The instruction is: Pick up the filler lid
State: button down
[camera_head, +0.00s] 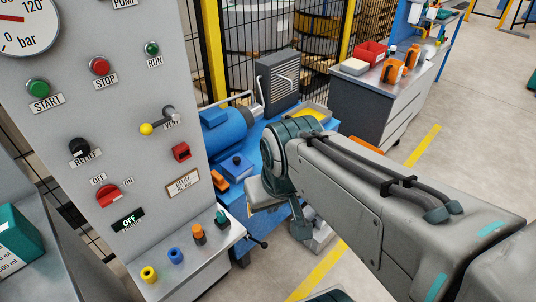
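I cannot tell for sure which thing is the filler lid. A small blue box with a dark knob on top (237,161) stands on the blue power unit, in front of the blue motor (224,130). An orange part (218,181) lies or sits to its left. My arm reaches in from the lower right, and its wrist is over the right side of the blue unit. My gripper (300,222) hangs below the wrist, right of the blue box and apart from it. Its fingertips are not clear, and no held thing shows. The arm hides part of the blue unit.
A grey control panel (140,90) with buttons and switches stands at left. On its ledge are a yellow ring (149,274), a blue ring (175,256) and an orange piece (198,233). A workbench (375,102) with a red bin (371,52) is behind. Floor at right is clear.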

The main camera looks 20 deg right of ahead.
aim_at(237, 164)
jog(key=z, duration=0.1)
jog(key=k, duration=0.55)
jog(key=z, duration=0.65)
jog(key=i, duration=1.15)
jog(key=u, duration=0.5)
jog(key=i, duration=0.65)
jog(key=u, duration=0.65)
